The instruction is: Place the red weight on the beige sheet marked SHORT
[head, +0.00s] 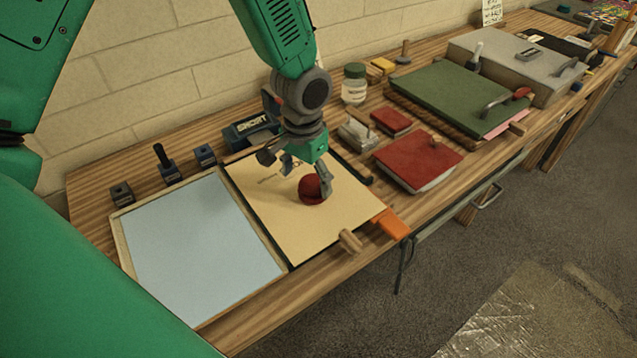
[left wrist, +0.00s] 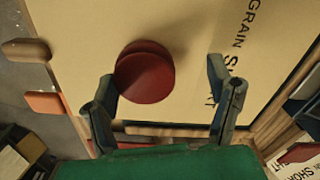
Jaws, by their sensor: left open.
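The red weight (head: 311,190) is round and sits on the beige sheet (head: 262,205), right of the sheet's middle in the head view. In the left wrist view the red weight (left wrist: 146,76) lies close to the left-hand finger. The beige sheet (left wrist: 185,25) carries dark lettering that reads GRAIN and part of SHORT. My left gripper (head: 308,178) is open over the sheet, with its fingers around or just above the weight. In the left wrist view my left gripper (left wrist: 163,76) has a wide gap to the right-hand finger. My right gripper is not in view.
A pale blue tray (head: 119,240) lies left of the sheet. A wooden handle (head: 350,240) and an orange piece (head: 391,223) are at the front edge. Red books (head: 418,160) and a jar (head: 354,85) stand to the right.

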